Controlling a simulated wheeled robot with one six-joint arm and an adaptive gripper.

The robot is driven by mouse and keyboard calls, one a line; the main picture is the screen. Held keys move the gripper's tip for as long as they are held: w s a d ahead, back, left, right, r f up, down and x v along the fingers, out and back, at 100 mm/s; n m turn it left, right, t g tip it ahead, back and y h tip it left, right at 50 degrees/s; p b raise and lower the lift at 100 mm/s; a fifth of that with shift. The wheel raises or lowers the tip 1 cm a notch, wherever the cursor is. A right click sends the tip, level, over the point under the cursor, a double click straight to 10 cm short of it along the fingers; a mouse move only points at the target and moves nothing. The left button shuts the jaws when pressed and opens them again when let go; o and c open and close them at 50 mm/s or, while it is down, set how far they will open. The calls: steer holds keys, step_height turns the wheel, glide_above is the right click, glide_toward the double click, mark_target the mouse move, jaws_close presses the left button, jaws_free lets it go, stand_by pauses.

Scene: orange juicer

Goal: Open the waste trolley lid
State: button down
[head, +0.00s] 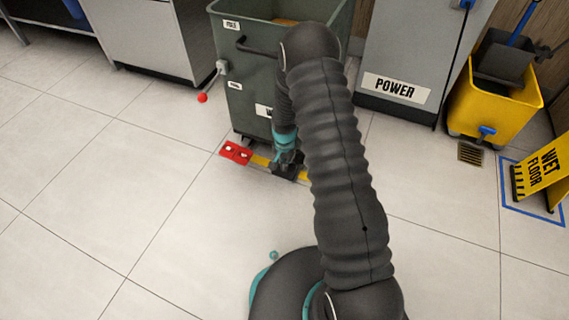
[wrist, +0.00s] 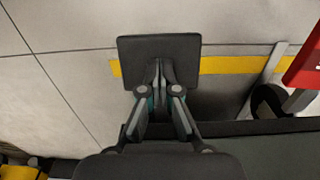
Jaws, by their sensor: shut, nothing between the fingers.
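The waste trolley (head: 250,90) is a grey-green bin at the top middle of the head view. Its top is open to view, with something tan inside; the lid itself I cannot make out, and my arm hides part of the trolley. A dark square plate, like a pedal (wrist: 180,47), lies low at the trolley's front; it also shows in the head view (head: 283,171). My gripper (wrist: 157,80) is shut and empty, pointing down, with its fingertips over this plate. It appears to touch the plate, but I cannot be sure.
A red pedal (head: 236,151) sits left of the plate. A yellow floor stripe (head: 261,161) runs beneath. A POWER cabinet (head: 400,60), yellow mop bucket (head: 490,105) and wet floor sign (head: 541,170) stand right. Tiled floor at left is clear.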

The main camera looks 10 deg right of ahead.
steer(key=shift+r, duration=0.1)
step_height(320, 180, up, 8)
steer(key=p, duration=0.4)
stand_by(0.6)
stand_by(0.5)
steer(key=s+r+n+g, duration=0.2)
steer(key=s+n, duration=0.1)
steer(key=s, duration=0.4)
steer(key=s+r+n+t+p, duration=0.1)
steer(key=s+r, duration=0.6)
steer(key=r, duration=0.8)
steer(key=s+r+n+t+p, duration=0.1)
steer(key=s+r+t, duration=0.3)
steer(key=s+r, duration=0.4)
steer(key=s+r+n+t+p, duration=0.2)
steer(key=s+r, duration=0.6)
steer(key=r, duration=1.3)
steer(key=shift+s+r+t+p, duration=0.25)
steer(key=shift+r+t+p, duration=0.1)
steer(key=shift+p, duration=0.15)
